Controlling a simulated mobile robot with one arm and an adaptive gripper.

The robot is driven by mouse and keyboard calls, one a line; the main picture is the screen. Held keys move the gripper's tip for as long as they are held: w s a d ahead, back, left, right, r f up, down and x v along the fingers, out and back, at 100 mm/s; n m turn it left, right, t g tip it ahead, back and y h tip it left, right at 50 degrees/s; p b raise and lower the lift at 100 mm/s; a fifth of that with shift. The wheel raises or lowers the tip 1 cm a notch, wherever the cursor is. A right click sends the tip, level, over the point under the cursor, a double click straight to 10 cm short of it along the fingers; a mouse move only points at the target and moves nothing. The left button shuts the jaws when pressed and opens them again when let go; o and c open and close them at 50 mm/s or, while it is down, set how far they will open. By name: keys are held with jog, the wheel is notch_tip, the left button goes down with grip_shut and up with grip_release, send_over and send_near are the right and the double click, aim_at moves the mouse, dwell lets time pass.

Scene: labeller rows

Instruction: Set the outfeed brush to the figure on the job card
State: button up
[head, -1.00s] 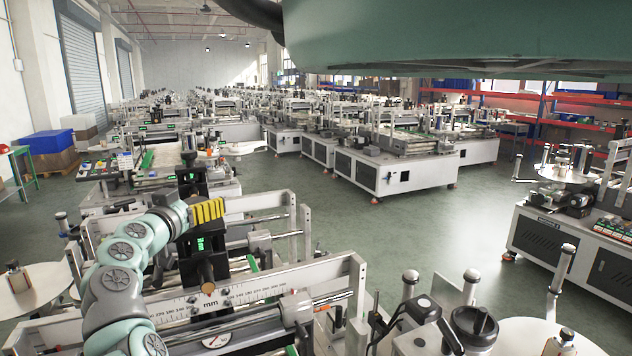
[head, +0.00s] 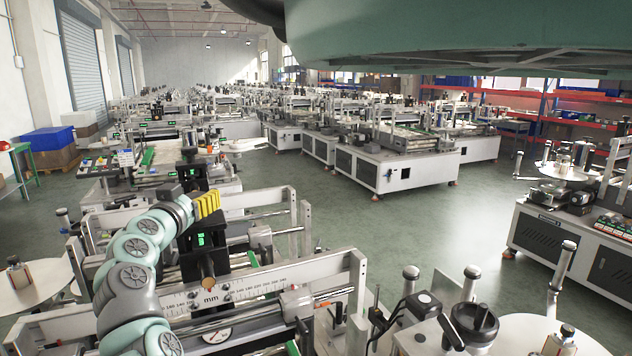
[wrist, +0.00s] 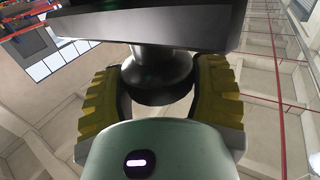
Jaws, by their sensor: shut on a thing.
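My gripper (head: 208,204) reaches over the near labeller, beside a black upright unit with a lit green display (head: 201,239). In the wrist view, my gripper's yellow pads (wrist: 160,78) are shut on a round dark knob (wrist: 160,92) under a dark housing (wrist: 150,28). In the head view the knob is hidden by the fingers. Below the unit, a brass-coloured pointer (head: 208,282) stands above a millimetre scale (head: 245,289). The display's figure is too small to read. I cannot make out the job card or tell whether this unit is the outfeed brush.
A dial (head: 217,334) sits below the scale. A black handwheel (head: 474,325) and metal posts stand at the near right. Another labeller (head: 555,232) stands farther right. Open green floor (head: 400,255) lies between the machines.

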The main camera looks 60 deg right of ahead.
jog(key=shift+n+t+y, duration=0.4)
jog(key=shift+t, duration=0.1)
jog(key=o, duration=1.2)
jog(key=shift+s+a, duration=0.1)
jog(key=v, duration=1.1)
jog(key=shift+s+a, duration=0.25)
jog(key=shift+a, duration=0.05)
